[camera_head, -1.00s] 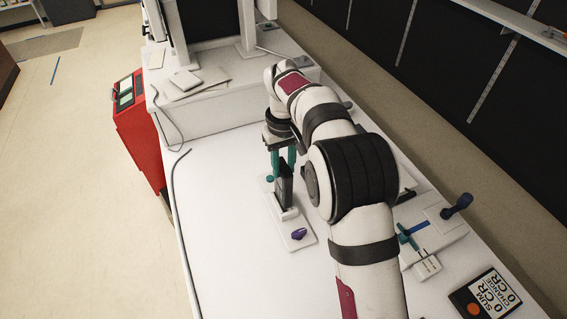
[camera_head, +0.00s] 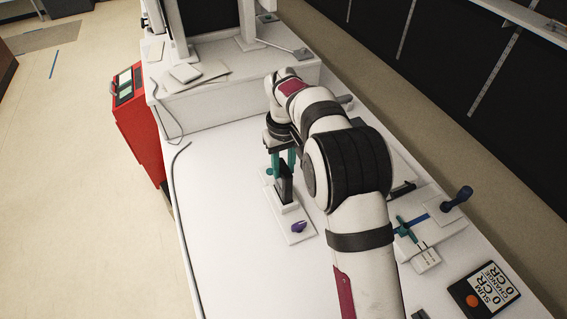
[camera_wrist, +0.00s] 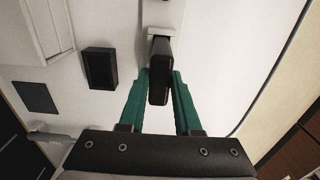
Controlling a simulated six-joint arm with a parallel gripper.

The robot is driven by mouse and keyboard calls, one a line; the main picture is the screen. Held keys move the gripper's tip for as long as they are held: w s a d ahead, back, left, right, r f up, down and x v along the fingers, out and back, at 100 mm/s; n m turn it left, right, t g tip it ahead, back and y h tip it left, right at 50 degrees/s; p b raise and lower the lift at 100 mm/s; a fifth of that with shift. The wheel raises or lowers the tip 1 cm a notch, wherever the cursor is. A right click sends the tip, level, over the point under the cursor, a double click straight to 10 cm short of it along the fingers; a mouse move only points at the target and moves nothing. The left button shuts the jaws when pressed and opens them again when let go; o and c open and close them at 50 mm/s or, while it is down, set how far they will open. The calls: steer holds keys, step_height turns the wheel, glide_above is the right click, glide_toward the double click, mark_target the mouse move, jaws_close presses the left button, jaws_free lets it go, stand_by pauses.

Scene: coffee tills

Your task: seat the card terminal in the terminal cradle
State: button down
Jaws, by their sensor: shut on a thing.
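The card terminal (camera_head: 286,186) is a dark, narrow upright block. My gripper (camera_head: 282,165) has teal fingers and is shut on its upper part. The terminal's lower end is at the white terminal cradle (camera_head: 291,208), which stands on a pale base plate (camera_head: 297,238). In the wrist view the terminal (camera_wrist: 160,72) sits between the teal fingers (camera_wrist: 159,82), with the pale cradle (camera_wrist: 165,32) just beyond it. The terminal looks roughly upright and in line with the cradle. I cannot tell how deep its lower end sits.
A purple item (camera_head: 298,227) lies on the base plate. A raised white shelf (camera_head: 235,95) stands behind. The counter's left and front are clear, with a grey cable (camera_head: 178,200) along the left edge.

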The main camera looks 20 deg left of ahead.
steer(key=shift+f, duration=0.1)
stand_by(0.3)
steer(key=c, duration=0.5)
jaws_free()
step_height(320, 180, up, 16)
steer(key=shift+f, duration=0.1)
